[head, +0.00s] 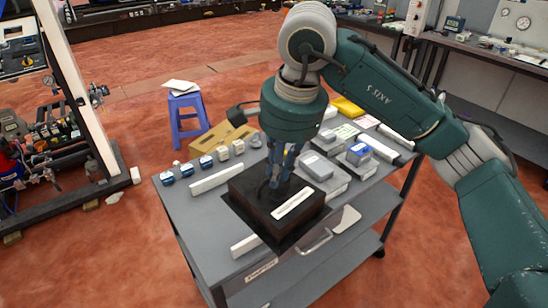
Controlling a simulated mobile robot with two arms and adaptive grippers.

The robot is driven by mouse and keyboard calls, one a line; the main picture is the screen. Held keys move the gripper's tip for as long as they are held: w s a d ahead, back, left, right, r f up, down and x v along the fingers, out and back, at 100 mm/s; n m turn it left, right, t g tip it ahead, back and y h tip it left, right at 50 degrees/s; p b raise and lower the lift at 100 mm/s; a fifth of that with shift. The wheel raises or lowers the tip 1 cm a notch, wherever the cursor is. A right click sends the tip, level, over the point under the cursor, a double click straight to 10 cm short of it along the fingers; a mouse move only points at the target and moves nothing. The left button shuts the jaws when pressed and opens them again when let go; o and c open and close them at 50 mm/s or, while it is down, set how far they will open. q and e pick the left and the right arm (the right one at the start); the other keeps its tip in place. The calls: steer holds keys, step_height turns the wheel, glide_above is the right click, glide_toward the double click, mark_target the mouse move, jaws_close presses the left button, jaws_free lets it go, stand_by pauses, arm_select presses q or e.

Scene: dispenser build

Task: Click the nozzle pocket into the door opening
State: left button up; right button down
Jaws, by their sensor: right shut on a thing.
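My right gripper (276,184) comes down over the cart, its fingers shut on a dark box-like part with a white label, which I take to be the nozzle pocket (257,212). The fingers reach into its top, and the box hides their tips. The part is over the front half of the grey cart (206,232). I cannot tell whether it touches the cart top. No door opening can be made out clearly. My left gripper is out of view.
A white-framed rig (75,85) is at the left, and a workbench (480,47) is at the back right. Red floor between is clear.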

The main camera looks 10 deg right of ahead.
steer(key=s+d+f+n, duration=0.2)
steer(key=s+f+n, duration=0.2)
steer(key=f, duration=0.5)
steer(key=s+d+f+n+g+y, duration=0.1)
steer(key=s+d+f+n, duration=0.1)
steer(key=s+f+n, duration=0.2)
steer(key=s+d+f+n+g, duration=0.1)
steer(key=s+f+n, duration=0.3)
steer(key=s+f, duration=0.4)
step_height(320, 180, down, 6)
steer(key=shift+s+d+f, duration=0.1)
steer(key=shift+s+d, duration=0.1)
steer(key=shift+d, duration=0.7)
